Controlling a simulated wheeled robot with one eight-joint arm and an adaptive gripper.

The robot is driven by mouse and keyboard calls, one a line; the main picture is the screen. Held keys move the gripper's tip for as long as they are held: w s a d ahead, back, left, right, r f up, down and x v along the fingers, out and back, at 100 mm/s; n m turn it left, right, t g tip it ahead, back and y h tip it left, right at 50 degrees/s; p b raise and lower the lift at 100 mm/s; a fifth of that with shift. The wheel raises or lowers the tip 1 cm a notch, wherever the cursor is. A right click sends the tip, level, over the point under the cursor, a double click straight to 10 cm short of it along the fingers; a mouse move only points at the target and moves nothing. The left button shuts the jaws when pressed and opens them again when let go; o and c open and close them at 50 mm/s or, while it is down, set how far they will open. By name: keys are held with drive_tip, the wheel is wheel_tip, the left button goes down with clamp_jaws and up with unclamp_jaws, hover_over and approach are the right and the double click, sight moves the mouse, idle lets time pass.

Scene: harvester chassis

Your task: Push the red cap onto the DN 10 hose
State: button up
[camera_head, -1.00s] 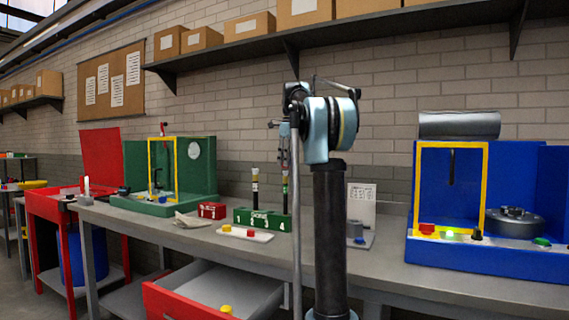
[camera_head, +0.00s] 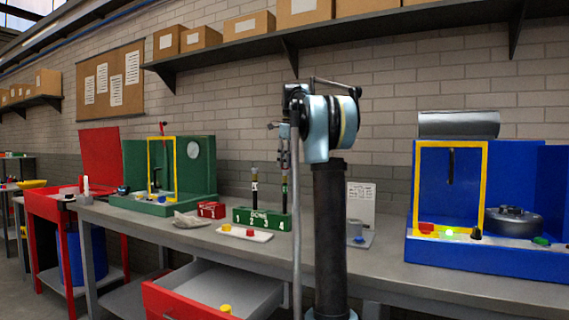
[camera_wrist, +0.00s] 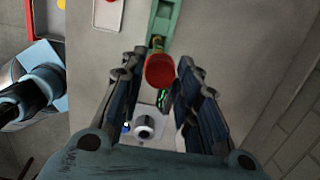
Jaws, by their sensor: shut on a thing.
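In the wrist view a round red cap (camera_wrist: 159,70) sits between the fingertips of my gripper (camera_wrist: 159,73), which is shut on it. Just beyond the cap, a yellowish-green hose end (camera_wrist: 157,42) shows at the green rack (camera_wrist: 163,20). The cap hides part of this, so I cannot tell whether it touches the hose. In the head view the green numbered rack (camera_head: 243,217) holds two upright dark hoses, a left one (camera_head: 254,190) and a right one (camera_head: 284,193). My gripper (camera_head: 283,150) is above the right hose; the cap is not clear there.
A white tray (camera_head: 262,238) with a yellow and a red piece lies before the rack. A small red box (camera_head: 211,210) and a cloth (camera_head: 190,221) lie to its left. A grey fixture (camera_head: 357,232) is right of the rack, beyond my arm. An open drawer (camera_head: 205,290) juts out below.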

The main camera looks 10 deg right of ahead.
drive_tip(key=shift+f, duration=0.25)
drive_tip(key=shift+f, duration=0.35)
drive_tip(key=shift+f, duration=0.35)
drive_tip(key=o, duration=0.7)
drive_tip(key=r, duration=0.8)
drive_tip(key=d+r, duration=0.1)
drive_tip(key=r, duration=0.3)
drive_tip(key=shift+s+d, duration=0.1)
drive_tip(key=shift+s, duration=0.25)
drive_tip(key=shift+f, duration=0.1)
